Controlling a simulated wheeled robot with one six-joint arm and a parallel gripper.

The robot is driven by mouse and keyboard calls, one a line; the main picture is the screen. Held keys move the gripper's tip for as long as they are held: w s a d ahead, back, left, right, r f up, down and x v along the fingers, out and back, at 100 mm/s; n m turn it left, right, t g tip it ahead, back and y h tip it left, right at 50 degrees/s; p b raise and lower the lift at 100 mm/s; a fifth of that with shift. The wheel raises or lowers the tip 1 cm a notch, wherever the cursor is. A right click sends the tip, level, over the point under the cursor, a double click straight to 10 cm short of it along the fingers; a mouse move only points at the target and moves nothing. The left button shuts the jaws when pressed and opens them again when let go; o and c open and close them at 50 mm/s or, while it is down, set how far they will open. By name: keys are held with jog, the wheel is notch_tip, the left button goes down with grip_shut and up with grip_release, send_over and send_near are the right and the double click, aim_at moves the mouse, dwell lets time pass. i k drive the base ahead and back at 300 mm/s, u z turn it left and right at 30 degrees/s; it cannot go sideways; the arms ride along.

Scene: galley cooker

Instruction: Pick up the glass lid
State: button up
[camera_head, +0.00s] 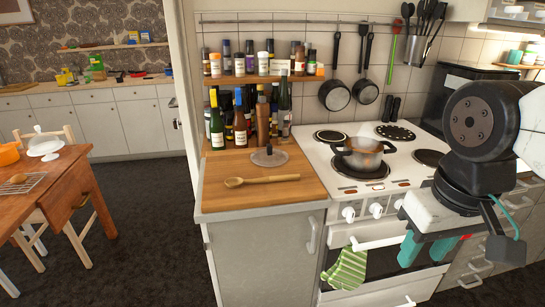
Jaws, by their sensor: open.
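The glass lid (269,157) lies on the wooden worktop left of the cooker, near the back by the bottles. It looks round and clear, with a dark knob on top. My gripper (425,250) is at the right, in front of the cooker, with its teal fingers apart and pointing down. It is empty and well to the right of the lid, touching nothing that I can make out. My arm hides part of the cooker's right side.
A wooden spoon (262,181) lies in front of the lid. Several bottles (245,115) stand behind it, below a shelf of jars. A pot (363,154) sits on the cooker (320,150). Open floor lies left of the cabinet.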

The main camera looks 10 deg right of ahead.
aim_at(270, 156)
jog(key=u, duration=0.45)
jog(key=i, duration=1.25)
jog(key=z, duration=0.35)
